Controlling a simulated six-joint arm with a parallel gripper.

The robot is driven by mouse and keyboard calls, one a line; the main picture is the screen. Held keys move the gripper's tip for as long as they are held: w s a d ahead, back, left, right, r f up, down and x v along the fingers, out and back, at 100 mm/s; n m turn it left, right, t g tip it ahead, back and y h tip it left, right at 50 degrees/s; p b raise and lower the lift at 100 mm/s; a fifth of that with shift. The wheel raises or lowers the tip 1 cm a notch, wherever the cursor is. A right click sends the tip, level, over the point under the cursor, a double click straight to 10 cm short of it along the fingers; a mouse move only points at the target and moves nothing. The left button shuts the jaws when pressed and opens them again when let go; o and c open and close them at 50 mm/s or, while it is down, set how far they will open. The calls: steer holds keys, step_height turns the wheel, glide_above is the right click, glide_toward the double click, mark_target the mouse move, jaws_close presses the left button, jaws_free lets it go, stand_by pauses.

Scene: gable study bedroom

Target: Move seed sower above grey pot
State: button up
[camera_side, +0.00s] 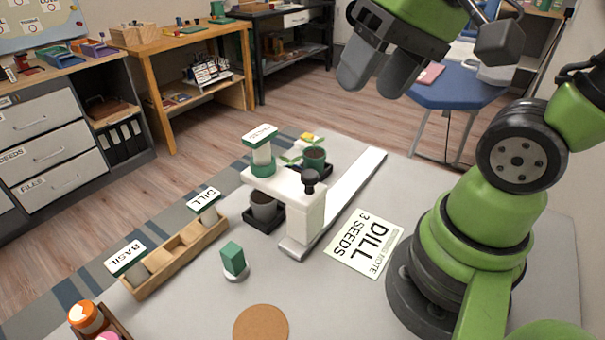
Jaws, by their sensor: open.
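The seed sower (298,196) is a white block with an overhanging arm and a black knob (311,178). It stands on a flat metal rail (343,194). A green-and-clear labelled hopper (262,154) sits on the arm's left end. The grey pot (263,206) stands in a black tray under the arm, its upper part partly covered by it in this view. A dark green pot (314,158) stands in another black tray farther back along the rail. My gripper (381,73) is open and empty, high above the table's back right, apart from the sower.
A wooden rack (178,254) with DILL and BASIL labels lies left. A green block (233,258) stands on a small round base. A "DILL 3 SEEDS" note (364,243) lies right of the rail. A cork disc (260,323) and an orange-capped bottle (88,317) are in front.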

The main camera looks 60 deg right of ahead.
steer(key=w+d+f+m+g+y, duration=0.4)
steer(key=f+m+g+y, duration=0.2)
steer(key=f+m+y, duration=0.15)
steer(key=m+t+y, duration=0.6)
steer(key=m+y, duration=0.2)
glide_toward(317, 173)
steer(key=x, duration=1.1)
steer(key=shift+w+d+f, duration=0.15)
steer(key=shift+w+f, duration=0.1)
steer(key=shift+w, duration=0.05)
jaws_close()
steer(key=shift+a, duration=0.65)
